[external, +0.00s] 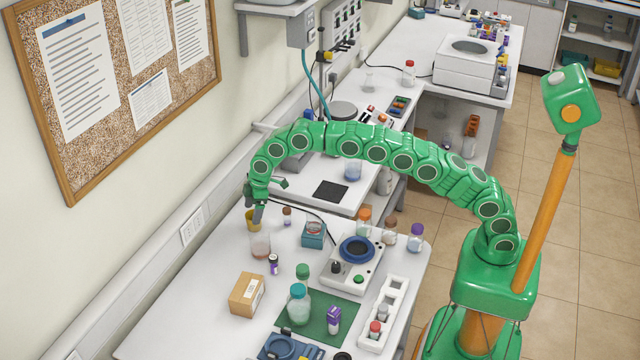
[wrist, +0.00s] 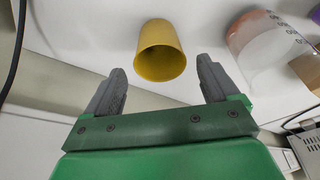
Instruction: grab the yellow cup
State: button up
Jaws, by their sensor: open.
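The yellow cup (external: 253,222) stands on the white bench near the wall, partly hidden by my gripper in the external view. In the wrist view the yellow cup (wrist: 160,52) shows its open mouth, just beyond the fingertips and roughly midway between them. My gripper (wrist: 161,80) is open, with its two grey fingers apart and nothing between them. In the external view my gripper (external: 259,207) hangs from the green arm, pointing down close to the cup.
A glass beaker with reddish liquid (external: 260,246) stands right beside the cup; it also shows in the wrist view (wrist: 262,50). A small brown bottle (external: 287,215) and a teal box (external: 313,236) are nearby. A cardboard box (external: 247,294) lies toward the front.

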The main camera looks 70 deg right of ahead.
jog(key=x, duration=0.4)
jog(key=shift+s+d+f, duration=0.1)
jog(key=shift+s+f, duration=0.1)
jog(key=shift+f, duration=0.2)
jog(key=c, duration=1.1)
jog(key=shift+o, duration=0.2)
jog(key=shift+r, duration=0.1)
